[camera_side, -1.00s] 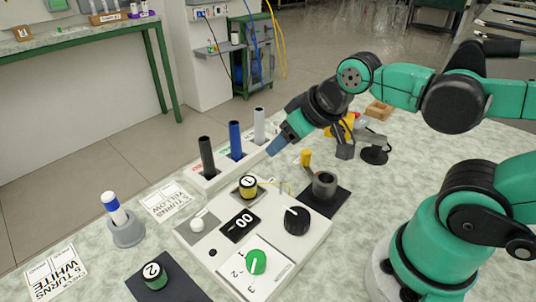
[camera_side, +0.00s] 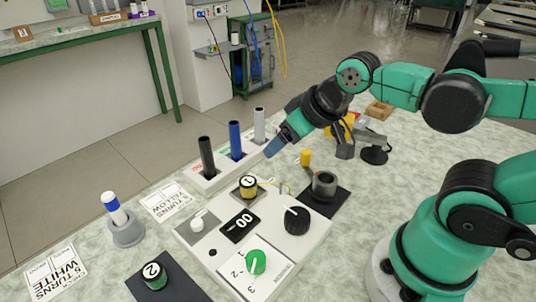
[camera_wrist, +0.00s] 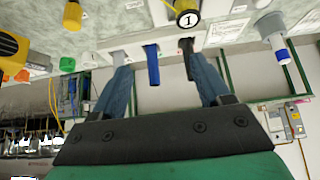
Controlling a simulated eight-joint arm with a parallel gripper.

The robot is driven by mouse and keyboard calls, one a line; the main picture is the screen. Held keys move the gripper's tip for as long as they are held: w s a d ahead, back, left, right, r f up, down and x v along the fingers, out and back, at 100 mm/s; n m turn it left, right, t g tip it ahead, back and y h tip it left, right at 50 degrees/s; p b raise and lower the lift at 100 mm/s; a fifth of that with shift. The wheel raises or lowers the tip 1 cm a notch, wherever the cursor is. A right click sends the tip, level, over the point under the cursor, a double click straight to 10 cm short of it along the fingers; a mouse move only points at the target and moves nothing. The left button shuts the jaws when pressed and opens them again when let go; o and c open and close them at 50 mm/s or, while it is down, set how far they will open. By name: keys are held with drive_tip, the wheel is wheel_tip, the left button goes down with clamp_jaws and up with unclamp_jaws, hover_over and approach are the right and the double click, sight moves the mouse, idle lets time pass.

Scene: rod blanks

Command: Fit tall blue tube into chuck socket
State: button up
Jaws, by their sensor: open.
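A white panel (camera_side: 270,220) with knobs and a counter lies in front of the rack. A blue-and-white tube (camera_side: 114,208) sits in a grey holder at left. Printed cards (camera_side: 168,202) lie on the table.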

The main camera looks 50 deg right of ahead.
drive_tip(key=g, duration=0.7)
hover_over(236, 139)
drive_tip(key=shift+w+d+f, duration=0.1)
drive_tip(key=shift+f, duration=0.55)
drive_tip(key=shift+w+d+f, duration=0.1)
drive_tip(key=shift+f, duration=0.5)
drive_tip(key=shift+w+d+f, duration=0.1)
drive_tip(key=shift+w+f, duration=0.1)
drive_tip(key=shift+f, duration=3.05)
drive_tip(key=shift+c, duration=0.2)
clamp_jaws()
